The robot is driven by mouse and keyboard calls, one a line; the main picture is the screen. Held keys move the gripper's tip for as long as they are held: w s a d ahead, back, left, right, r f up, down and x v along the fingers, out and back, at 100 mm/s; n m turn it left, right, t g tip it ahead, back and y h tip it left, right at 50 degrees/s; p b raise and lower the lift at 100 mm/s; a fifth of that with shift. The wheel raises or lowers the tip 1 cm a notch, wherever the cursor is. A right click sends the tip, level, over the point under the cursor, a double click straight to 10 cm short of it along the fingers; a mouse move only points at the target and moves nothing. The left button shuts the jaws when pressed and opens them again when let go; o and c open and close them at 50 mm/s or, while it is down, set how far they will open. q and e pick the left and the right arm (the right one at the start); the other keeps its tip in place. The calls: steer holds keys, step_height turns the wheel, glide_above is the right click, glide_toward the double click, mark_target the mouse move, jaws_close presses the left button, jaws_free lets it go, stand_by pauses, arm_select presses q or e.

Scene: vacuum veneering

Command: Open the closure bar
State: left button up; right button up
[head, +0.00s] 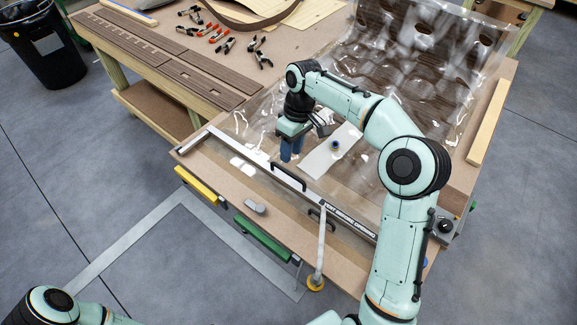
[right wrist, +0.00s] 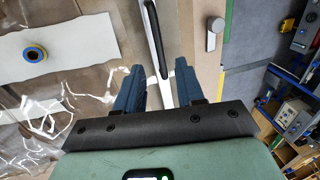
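The closure bar (head: 252,157) is a long pale strip with dark edging and lettering near its right end. It lies along the front of the vacuum table, and a black handle (head: 288,177) stands on it. My left gripper is out of view.
A white plate (head: 318,162) with a blue port lies behind the bar under the clear membrane (head: 400,80). Several clamps (head: 218,34) lie on the rear bench.

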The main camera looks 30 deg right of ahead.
steer(key=f, duration=0.4)
steer(key=a+f, duration=0.1)
steer(key=f, duration=0.1)
steer(key=shift+s+b, duration=0.15)
steer(key=shift+b, duration=0.25)
steer(key=shift+c, duration=0.3)
jaws_close()
